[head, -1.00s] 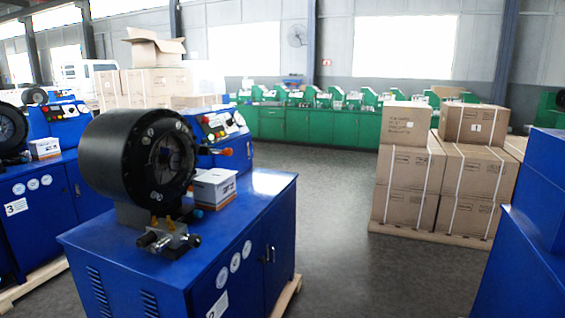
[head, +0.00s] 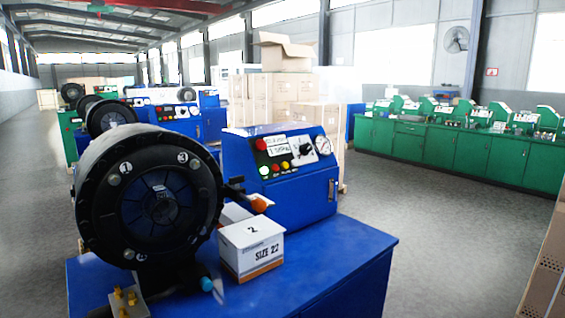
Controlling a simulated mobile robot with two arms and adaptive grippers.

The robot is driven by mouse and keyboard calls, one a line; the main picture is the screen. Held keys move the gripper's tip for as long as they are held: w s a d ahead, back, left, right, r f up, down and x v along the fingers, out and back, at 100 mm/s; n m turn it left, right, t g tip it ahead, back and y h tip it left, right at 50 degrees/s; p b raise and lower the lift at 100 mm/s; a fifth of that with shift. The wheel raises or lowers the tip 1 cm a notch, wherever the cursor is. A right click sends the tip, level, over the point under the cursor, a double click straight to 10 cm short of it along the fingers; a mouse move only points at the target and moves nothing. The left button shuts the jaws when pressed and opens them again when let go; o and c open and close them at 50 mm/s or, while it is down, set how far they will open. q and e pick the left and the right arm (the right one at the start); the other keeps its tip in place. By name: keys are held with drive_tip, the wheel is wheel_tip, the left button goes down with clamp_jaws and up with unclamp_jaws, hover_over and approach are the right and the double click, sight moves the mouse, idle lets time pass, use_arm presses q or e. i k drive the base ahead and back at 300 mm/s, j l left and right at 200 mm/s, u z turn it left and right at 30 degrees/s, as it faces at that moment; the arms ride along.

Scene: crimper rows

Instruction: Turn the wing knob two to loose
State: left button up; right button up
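A blue crimper machine stands close in front of me, with a round black crimping head (head: 150,195) at the left. White numbered spots sit on the head's face; 1 and 3 are the clearest. Behind it, the blue control box (head: 235,160) carries a dark selector knob (head: 306,150) on a white plate, beside coloured buttons and a gauge (head: 323,146). An orange-tipped black handle (head: 261,204) juts from the head's right side. I cannot tell which part is wing knob two or how it is turned. Neither of my grippers is in view.
A white box (head: 251,247) marked 2 and SIZE 22 sits on the blue cabinet top (head: 345,250). Brass fittings (head: 126,298) are at the front left. Cartons (head: 555,265) stand at the right edge. Grey floor (head: 440,215) is open beyond the cabinet.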

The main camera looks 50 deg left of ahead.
sight(235, 181)
drive_tip(key=i, duration=2)
drive_tip(key=i+u, duration=0.15)
drive_tip(key=u, duration=0.25)
drive_tip(key=i+u, duration=0.1)
drive_tip(key=u, duration=0.35)
drive_tip(key=i+l+u, duration=0.15)
drive_tip(key=u, duration=0.25)
drive_tip(key=i+l+u, duration=0.1)
drive_tip(key=u, duration=0.3)
